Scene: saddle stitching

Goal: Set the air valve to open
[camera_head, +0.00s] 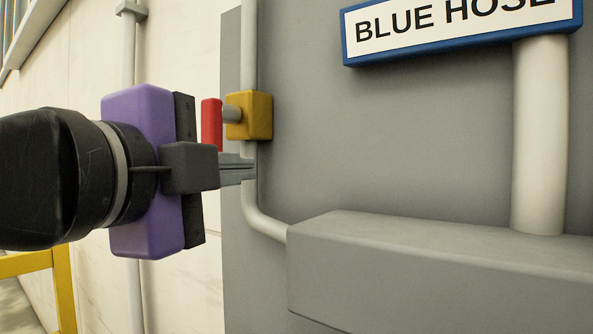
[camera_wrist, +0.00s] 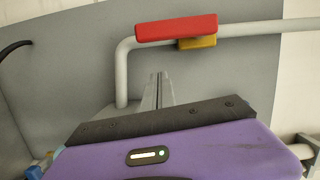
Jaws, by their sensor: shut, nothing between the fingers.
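The air valve has a yellow body (camera_head: 254,116) on a thin pale vertical pipe (camera_head: 249,50) and a red lever handle (camera_head: 211,124) on a short stem. The handle lies parallel to the pipe; in the wrist view the red handle (camera_wrist: 177,27) also runs along the pipe, with the yellow body (camera_wrist: 198,43) partly hidden behind it. My gripper (camera_head: 252,169) is shut and empty, just below the handle and valve body, its fingertips close to the pipe. In the wrist view the closed fingertips (camera_wrist: 159,77) are below the handle and apart from it.
A grey panel (camera_head: 400,130) stands behind the pipe. The pipe bends into a grey box-like ledge (camera_head: 430,265) at lower right. A "BLUE HOSE" sign (camera_head: 460,28) and a thick pale pipe (camera_head: 540,140) are at right. A yellow rail (camera_head: 62,285) is at lower left.

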